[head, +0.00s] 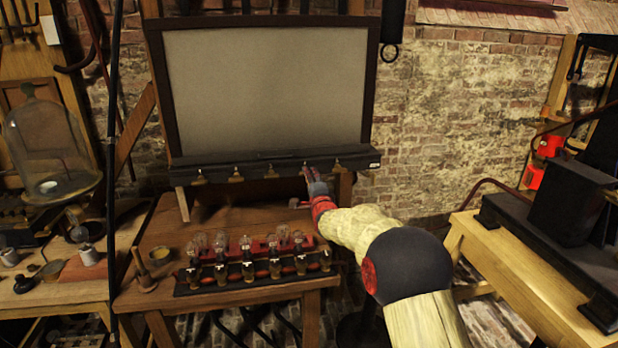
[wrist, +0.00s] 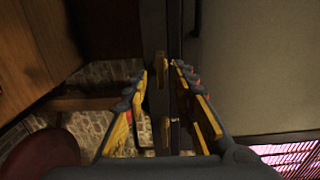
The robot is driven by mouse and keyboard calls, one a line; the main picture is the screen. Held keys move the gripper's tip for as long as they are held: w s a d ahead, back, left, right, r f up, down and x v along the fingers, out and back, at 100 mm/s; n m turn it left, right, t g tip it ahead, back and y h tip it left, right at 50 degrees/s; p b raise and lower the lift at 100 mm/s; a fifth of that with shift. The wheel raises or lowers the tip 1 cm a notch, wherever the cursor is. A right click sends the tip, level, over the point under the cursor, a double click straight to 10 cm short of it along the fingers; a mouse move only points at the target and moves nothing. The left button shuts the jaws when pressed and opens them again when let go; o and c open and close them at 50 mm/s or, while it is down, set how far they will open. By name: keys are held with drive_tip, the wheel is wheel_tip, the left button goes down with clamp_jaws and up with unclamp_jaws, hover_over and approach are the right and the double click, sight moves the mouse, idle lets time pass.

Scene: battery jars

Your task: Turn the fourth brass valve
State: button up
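A row of small brass valves hangs under a black rail (head: 220,166) below a large grey framed panel. Counting from the left in the head view, the first valve (head: 198,178), second valve (head: 235,175) and third valve (head: 271,172) are clear of my arm. My gripper (head: 308,174) is up at the fourth valve, which it partly covers. The fifth valve (head: 337,166) is just to its right. In the wrist view my gripper (wrist: 159,74) has its fingers spread, with a brass valve (wrist: 161,66) between the tips. I cannot tell whether they touch it.
A wooden table (head: 168,228) stands below the rail, carrying a row of glass jars in a dark rack (head: 210,288). A glass bell jar (head: 50,145) stands at left. A light wooden bench (head: 500,258) with black equipment is at right.

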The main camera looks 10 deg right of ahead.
drive_tip(key=s, duration=1)
drive_tip(key=s+f+n+g, duration=0.3)
drive_tip(key=f+n+g, duration=0.15)
drive_tip(key=f, duration=0.75)
drive_tip(key=s+f+n+g, duration=0.4)
drive_tip(key=s+n, duration=0.1)
drive_tip(key=s, duration=0.5)
drive_tip(key=s+r+n+g+p, duration=0.1)
drive_tip(key=s+r+n+g, duration=0.15)
drive_tip(key=s, duration=1.05)
drive_tip(key=s+r+n+g+p, duration=0.1)
drive_tip(key=s+r+n, duration=0.25)
drive_tip(key=s, duration=1.05)
drive_tip(key=s+r+n+g, duration=0.2)
drive_tip(key=s+r+n, duration=0.15)
drive_tip(key=s, duration=0.95)
drive_tip(key=shift+m+t, duration=0.4)
drive_tip(key=shift+t, duration=0.4)
drive_tip(key=r, duration=0.1)
drive_tip(key=s+r, duration=0.1)
drive_tip(key=r, duration=0.1)
drive_tip(key=r+p, duration=0.1)
drive_tip(key=r, duration=0.1)
drive_tip(key=shift+s+a+r, duration=0.15)
drive_tip(key=shift+s+a, duration=0.05)
drive_tip(key=shift+a, duration=0.05)
